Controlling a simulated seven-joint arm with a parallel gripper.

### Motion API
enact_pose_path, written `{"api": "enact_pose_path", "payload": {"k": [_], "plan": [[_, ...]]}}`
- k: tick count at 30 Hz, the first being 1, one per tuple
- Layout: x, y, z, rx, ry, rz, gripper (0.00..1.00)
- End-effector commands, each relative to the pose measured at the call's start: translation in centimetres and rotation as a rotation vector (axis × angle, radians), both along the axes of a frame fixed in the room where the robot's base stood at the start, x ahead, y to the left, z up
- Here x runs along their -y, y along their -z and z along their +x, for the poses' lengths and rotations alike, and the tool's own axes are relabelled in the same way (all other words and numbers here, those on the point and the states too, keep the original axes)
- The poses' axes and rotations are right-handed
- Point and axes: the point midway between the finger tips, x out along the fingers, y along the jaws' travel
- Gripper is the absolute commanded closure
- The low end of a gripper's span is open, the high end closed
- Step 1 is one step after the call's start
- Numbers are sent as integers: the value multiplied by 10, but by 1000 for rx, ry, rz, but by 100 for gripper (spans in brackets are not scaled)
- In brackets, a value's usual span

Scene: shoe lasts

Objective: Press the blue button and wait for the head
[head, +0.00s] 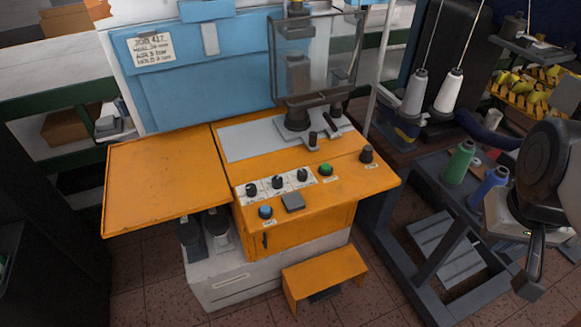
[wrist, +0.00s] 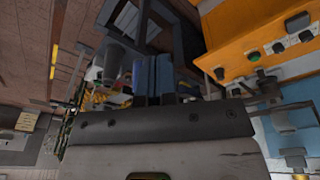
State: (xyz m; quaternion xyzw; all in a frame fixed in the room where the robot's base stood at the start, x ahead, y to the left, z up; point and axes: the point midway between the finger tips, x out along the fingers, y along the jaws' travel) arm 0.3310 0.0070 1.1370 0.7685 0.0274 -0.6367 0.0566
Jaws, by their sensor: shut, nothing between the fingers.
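The blue button (head: 265,212) is a small round cap at the front left of the orange machine's control panel (head: 330,205) in the head view. The press head (head: 297,72) is a grey column behind a clear guard, above a dark block on the grey bed plate. I cannot tell whether it touches that block. My gripper (head: 530,275) is at the far right of the head view, well away from the blue button. It is shut and empty; its fingers show dark and partly hidden in the wrist view (wrist: 155,99). I cannot make out the blue button there.
A grey cart (head: 440,200) with green (head: 458,162) and blue (head: 487,188) thread cones stands beside my gripper. An orange step (head: 325,272) stands in front.

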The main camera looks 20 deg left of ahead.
Motion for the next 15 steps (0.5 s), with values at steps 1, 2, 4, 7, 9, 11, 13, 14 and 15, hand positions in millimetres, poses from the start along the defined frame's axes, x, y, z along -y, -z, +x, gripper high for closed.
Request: {"api": "enact_pose_path", "payload": {"k": [1, 2, 4, 7, 9, 11, 13, 14, 15], "plan": [[-4, 1, 4, -13, -33, -11, 100], [-6, 1, 7, -20, -57, -20, 100], [-11, 2, 13, -39, -113, -39, 100], [-20, 4, 23, -69, -198, -70, 100], [-26, 5, 30, -87, -259, -91, 100], [-32, 7, 35, -105, -312, -111, 100], [-39, 8, 41, -126, -373, -132, 100], [-42, 9, 44, -135, -399, -141, 100], [-46, 10, 48, -146, -435, -154, 100]]}}
